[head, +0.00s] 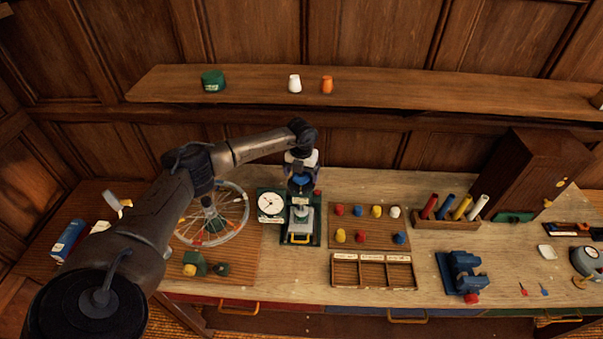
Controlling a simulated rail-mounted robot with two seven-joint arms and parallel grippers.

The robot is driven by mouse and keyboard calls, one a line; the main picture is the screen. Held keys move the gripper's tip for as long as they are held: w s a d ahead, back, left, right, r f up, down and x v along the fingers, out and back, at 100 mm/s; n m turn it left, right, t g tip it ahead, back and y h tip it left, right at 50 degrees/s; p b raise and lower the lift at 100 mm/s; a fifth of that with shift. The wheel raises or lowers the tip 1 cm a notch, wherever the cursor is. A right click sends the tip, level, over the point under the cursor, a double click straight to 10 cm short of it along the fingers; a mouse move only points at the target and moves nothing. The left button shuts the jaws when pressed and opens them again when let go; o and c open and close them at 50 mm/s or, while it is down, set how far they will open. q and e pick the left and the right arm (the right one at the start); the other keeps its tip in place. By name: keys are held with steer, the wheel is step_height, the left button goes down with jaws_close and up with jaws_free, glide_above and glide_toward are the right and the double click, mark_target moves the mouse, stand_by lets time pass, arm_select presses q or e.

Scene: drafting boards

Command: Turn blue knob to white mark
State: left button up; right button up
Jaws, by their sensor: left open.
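A green-based device with a round white dial (270,204) stands on the workbench, left of centre. My left gripper (300,188) points down over the back of this device. A small patch of blue (300,181), which looks like the blue knob, shows between its fingers; most of it is hidden by the gripper. The gripper is open, and I cannot tell whether its fingers touch the blue part. The white mark is too small or hidden to make out. My right gripper is not in view.
A spoked wheel (237,212) stands left of the device. A board of coloured pegs (369,240) and a divided wooden tray (373,286) lie to its right. A blue vise (461,274) sits further right. A shelf (400,94) runs along the wall above.

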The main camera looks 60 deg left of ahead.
arm_select(q)
steer(key=shift+r+b, duration=0.85)
steer(key=shift+r, duration=2.9)
